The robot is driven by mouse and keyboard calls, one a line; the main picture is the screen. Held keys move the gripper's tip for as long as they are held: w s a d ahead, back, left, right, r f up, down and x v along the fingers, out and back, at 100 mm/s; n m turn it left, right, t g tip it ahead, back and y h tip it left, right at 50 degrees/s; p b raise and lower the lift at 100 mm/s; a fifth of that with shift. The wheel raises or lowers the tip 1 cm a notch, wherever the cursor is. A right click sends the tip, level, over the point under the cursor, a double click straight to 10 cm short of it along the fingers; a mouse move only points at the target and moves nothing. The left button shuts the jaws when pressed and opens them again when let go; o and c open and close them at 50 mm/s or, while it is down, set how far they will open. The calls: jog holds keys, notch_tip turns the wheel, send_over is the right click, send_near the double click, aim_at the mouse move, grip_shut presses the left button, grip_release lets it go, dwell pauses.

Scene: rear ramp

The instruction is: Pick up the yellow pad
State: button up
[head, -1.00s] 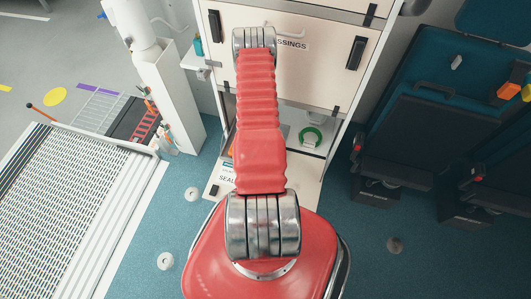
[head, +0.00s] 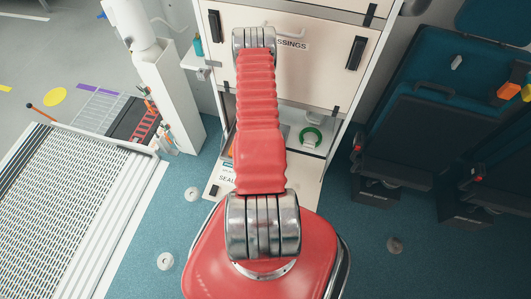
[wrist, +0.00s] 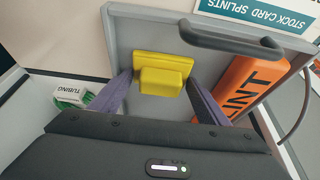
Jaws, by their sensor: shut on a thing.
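The yellow pad (wrist: 163,75) is in the middle of the wrist view, a bright block with a raised smaller block on its near side. It is in front of the pale grey wall of an open bin (wrist: 130,40). My gripper (wrist: 160,78) has its two purple fingers at the left and right sides of the pad and is shut on it. I cannot tell whether the pad still touches the bin. In the head view my red arm covers the place, and neither pad nor gripper shows.
An orange splint (wrist: 248,82) lies right of the pad, close to the right finger. A dark handle (wrist: 230,40) crosses above. A white tubing box (wrist: 72,94) is at left. In the head view, a cabinet (head: 300,60) stands ahead and dark seats (head: 420,120) stand at right.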

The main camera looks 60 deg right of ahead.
jog(key=shift+r, duration=0.1)
jog(key=shift+r, duration=4.95)
